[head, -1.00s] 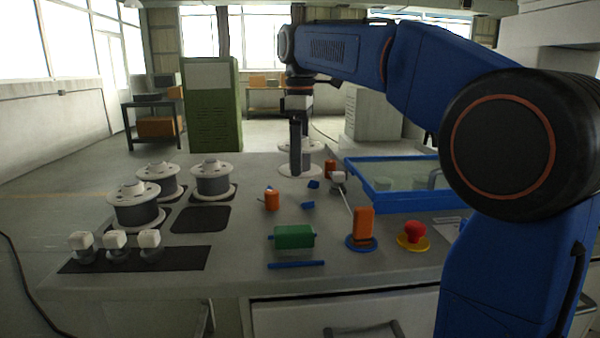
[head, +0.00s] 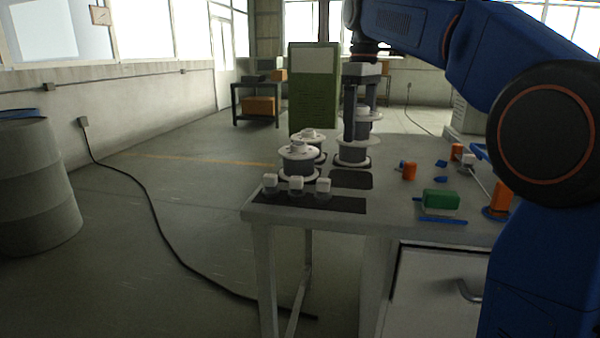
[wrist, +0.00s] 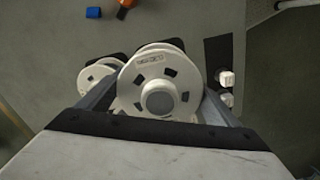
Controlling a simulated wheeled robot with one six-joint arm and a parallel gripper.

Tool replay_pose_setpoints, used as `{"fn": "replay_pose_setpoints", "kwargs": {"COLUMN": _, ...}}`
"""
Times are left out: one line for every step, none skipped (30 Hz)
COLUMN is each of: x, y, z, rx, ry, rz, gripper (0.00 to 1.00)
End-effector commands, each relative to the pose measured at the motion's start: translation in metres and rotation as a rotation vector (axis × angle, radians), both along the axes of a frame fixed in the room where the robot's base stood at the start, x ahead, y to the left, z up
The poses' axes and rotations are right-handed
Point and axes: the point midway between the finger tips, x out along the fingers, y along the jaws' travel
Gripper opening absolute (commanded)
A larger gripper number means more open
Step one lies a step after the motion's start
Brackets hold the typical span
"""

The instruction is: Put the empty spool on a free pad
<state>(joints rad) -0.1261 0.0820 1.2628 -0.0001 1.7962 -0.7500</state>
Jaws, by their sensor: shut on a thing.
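My gripper (head: 360,115) is shut on a spool with white flanges and a bare grey core (head: 363,130). In the wrist view the held spool (wrist: 185,66) is between the fingers, flange towards the camera. In the head view it overlaps a standing spool (head: 352,160) at the right of the group; any gap between them is hard to judge. Two other spools, a front one (head: 299,164) and one behind it (head: 318,134), stand to the left. A dark square pad (head: 350,179) at the front right of the group is bare.
A dark strip (head: 345,204) with several small white-topped pieces lies along the table's front left edge. To the right are an orange piece (head: 409,171), a green block (head: 441,199) and small blue bits. A cable (head: 150,215) crosses the floor at left.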

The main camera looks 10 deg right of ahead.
Motion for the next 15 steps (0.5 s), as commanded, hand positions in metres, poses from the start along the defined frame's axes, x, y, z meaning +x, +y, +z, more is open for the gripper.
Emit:
{"fn": "replay_pose_setpoints", "kwargs": {"x": 0.001, "y": 0.000, "z": 0.000, "rx": 0.000, "ry": 0.000, "rz": -0.006, "gripper": 0.55}}
{"fn": "replay_pose_setpoints", "kwargs": {"x": 0.001, "y": 0.000, "z": -0.001, "rx": 0.000, "ry": 0.000, "rz": -0.009, "gripper": 0.55}}
{"fn": "replay_pose_setpoints", "kwargs": {"x": 0.002, "y": 0.000, "z": -0.004, "rx": 0.000, "ry": 0.000, "rz": -0.011, "gripper": 0.55}}
{"fn": "replay_pose_setpoints", "kwargs": {"x": 0.002, "y": 0.000, "z": -0.007, "rx": 0.000, "ry": 0.001, "rz": -0.013, "gripper": 0.55}}
{"fn": "replay_pose_setpoints", "kwargs": {"x": 0.001, "y": 0.000, "z": -0.011, "rx": 0.000, "ry": 0.001, "rz": -0.013, "gripper": 0.55}}
{"fn": "replay_pose_setpoints", "kwargs": {"x": 0.001, "y": 0.000, "z": -0.017, "rx": -0.001, "ry": 0.002, "rz": -0.014, "gripper": 0.55}}
{"fn": "replay_pose_setpoints", "kwargs": {"x": 0.001, "y": 0.000, "z": -0.023, "rx": -0.001, "ry": 0.002, "rz": -0.014, "gripper": 0.55}}
{"fn": "replay_pose_setpoints", "kwargs": {"x": 0.001, "y": 0.000, "z": -0.028, "rx": 0.000, "ry": 0.003, "rz": -0.014, "gripper": 0.55}}
{"fn": "replay_pose_setpoints", "kwargs": {"x": 0.001, "y": 0.000, "z": -0.035, "rx": 0.000, "ry": 0.003, "rz": -0.013, "gripper": 0.55}}
{"fn": "replay_pose_setpoints", "kwargs": {"x": 0.001, "y": 0.000, "z": -0.039, "rx": -0.001, "ry": 0.002, "rz": -0.013, "gripper": 0.55}}
{"fn": "replay_pose_setpoints", "kwargs": {"x": 0.001, "y": 0.000, "z": -0.044, "rx": 0.000, "ry": 0.003, "rz": -0.013, "gripper": 0.55}}
{"fn": "replay_pose_setpoints", "kwargs": {"x": 0.001, "y": 0.000, "z": -0.048, "rx": 0.000, "ry": 0.001, "rz": -0.013, "gripper": 0.55}}
{"fn": "replay_pose_setpoints", "kwargs": {"x": 0.001, "y": 0.000, "z": -0.052, "rx": 0.000, "ry": 0.001, "rz": -0.013, "gripper": 0.55}}
{"fn": "replay_pose_setpoints", "kwargs": {"x": 0.001, "y": 0.000, "z": -0.054, "rx": 0.000, "ry": 0.001, "rz": -0.013, "gripper": 0.55}}
{"fn": "replay_pose_setpoints", "kwargs": {"x": 0.002, "y": 0.000, "z": -0.057, "rx": 0.000, "ry": 0.001, "rz": -0.013, "gripper": 0.55}}
